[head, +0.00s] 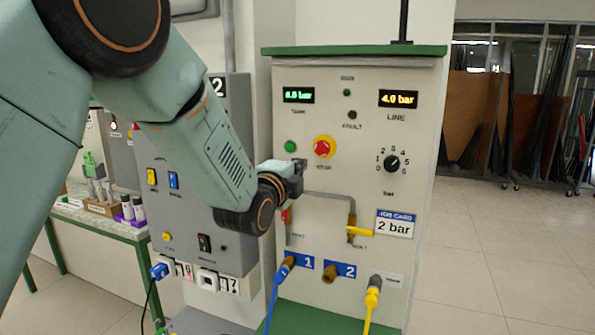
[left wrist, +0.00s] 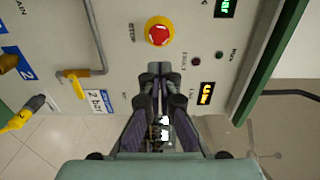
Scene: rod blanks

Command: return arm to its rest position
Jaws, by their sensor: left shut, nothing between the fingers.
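My left arm comes in from the upper left of the head view. My left gripper (head: 294,172) is in front of the pressure panel (head: 330,235), just below its red stop button (head: 324,147). In the left wrist view the two fingers (left wrist: 161,72) are together with nothing between them, and the red button (left wrist: 159,31) shows beyond their tips. Whether the fingertips touch the panel cannot be told. My right gripper is not in view.
The panel has a yellow-handled valve (head: 360,232), a selector dial (head: 392,163), a blue hose (head: 275,295) and a yellow hose (head: 372,298). A grey switch box (head: 228,258) stands left of it. A bench (head: 110,222) with small containers is further left. Open floor lies right.

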